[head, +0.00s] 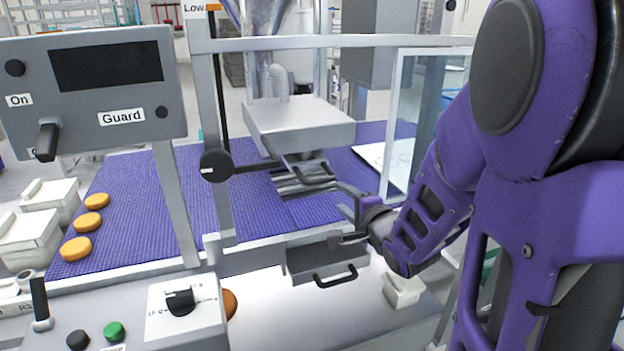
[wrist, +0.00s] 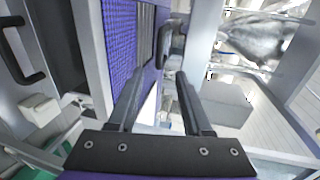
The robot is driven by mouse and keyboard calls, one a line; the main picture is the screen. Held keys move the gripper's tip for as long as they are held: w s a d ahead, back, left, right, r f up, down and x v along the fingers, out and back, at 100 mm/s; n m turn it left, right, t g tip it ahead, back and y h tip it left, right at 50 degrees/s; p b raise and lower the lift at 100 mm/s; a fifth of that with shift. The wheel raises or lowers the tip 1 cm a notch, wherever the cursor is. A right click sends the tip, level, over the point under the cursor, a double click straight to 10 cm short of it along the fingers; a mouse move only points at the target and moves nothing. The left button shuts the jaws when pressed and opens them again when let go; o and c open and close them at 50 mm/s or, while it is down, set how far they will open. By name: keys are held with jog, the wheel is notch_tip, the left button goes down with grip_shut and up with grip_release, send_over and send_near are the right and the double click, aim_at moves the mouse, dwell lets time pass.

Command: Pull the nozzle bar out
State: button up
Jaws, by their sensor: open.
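The nozzle bar (head: 302,183) is a grey ribbed metal piece under the pale block of the depositor, above the purple belt. A dark handle (head: 312,172) is on its front. In the wrist view a dark upright handle (wrist: 163,44) shows beyond my fingertips, roughly between their lines. My gripper (head: 345,213) is in front of the bar, lower and to its right. Its fingers are apart with nothing between them, which also shows in the wrist view (wrist: 158,80). I see no contact with the handle. Part of the bar is hidden under the block.
A grey drawer (head: 328,258) with a black handle sits below my gripper. The depositor block (head: 300,125) hangs above the belt (head: 130,195). A clear guard panel (head: 410,125) stands near my arm. Orange rounds (head: 76,248) lie at left. A control box (head: 90,85) stands at upper left.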

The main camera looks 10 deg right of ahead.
aim_at(321, 182)
jog(key=b+x, duration=0.1)
jog(key=x, duration=1.3)
jog(key=shift+w+a+f, duration=0.1)
jog(key=shift+w+f, duration=0.05)
jog(key=shift+w, duration=0.1)
grip_shut()
dwell(0.7)
